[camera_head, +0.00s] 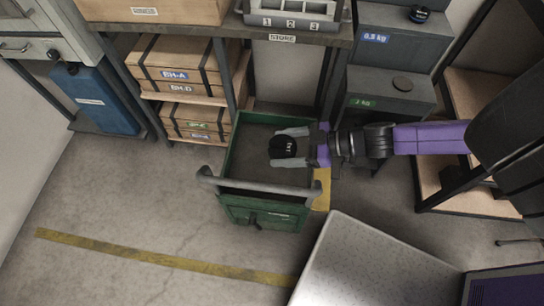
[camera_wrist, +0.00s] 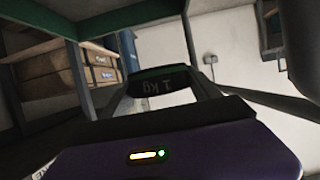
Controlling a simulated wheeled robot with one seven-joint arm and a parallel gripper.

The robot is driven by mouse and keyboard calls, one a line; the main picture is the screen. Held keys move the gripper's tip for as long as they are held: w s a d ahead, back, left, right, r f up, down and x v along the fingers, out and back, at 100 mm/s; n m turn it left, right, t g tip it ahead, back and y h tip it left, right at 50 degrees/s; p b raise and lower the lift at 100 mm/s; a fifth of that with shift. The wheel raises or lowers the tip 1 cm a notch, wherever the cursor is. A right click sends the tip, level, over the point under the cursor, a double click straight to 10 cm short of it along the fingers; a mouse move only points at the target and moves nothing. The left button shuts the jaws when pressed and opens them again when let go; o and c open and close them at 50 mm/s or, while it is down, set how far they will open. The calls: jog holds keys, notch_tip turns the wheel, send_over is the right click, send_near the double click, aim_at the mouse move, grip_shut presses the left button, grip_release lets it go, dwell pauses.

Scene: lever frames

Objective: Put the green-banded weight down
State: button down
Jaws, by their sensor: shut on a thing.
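The green-banded weight (camera_head: 283,147) is a black disc held between the two grey fingers of my gripper (camera_head: 290,146). In the head view it appears over the green cart (camera_head: 227,150); I cannot tell its height above the cart floor.
A block labelled 0.5 kg in blue (camera_head: 393,47) carries a black weight (camera_head: 418,14). The store shelf (camera_head: 190,32) stands behind the cart, with wooden crates (camera_head: 174,85) to the left. The cart's handle (camera_head: 262,187) crosses its front. Open floor with a yellow line (camera_head: 150,257) lies in front.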

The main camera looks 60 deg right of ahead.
aim_at(281, 182)
notch_tip(281, 182, down, 19)
jog(key=b, duration=0.6)
jog(key=shift+f+b, duration=0.3)
jog(key=shift+f, duration=0.05)
jog(key=shift+f, duration=0.3)
jog(key=shift+c, duration=0.8)
grip_release()
jog(key=shift+s+f, duration=0.1)
jog(key=shift+f, duration=0.15)
jog(key=shift+r, duration=0.2)
jog(key=v, duration=0.4)
jog(key=p+v, duration=0.1)
jog(key=v, duration=0.3)
jog(key=r+p+v, duration=0.1)
jog(key=v, duration=0.3)
jog(key=shift+r, duration=0.2)
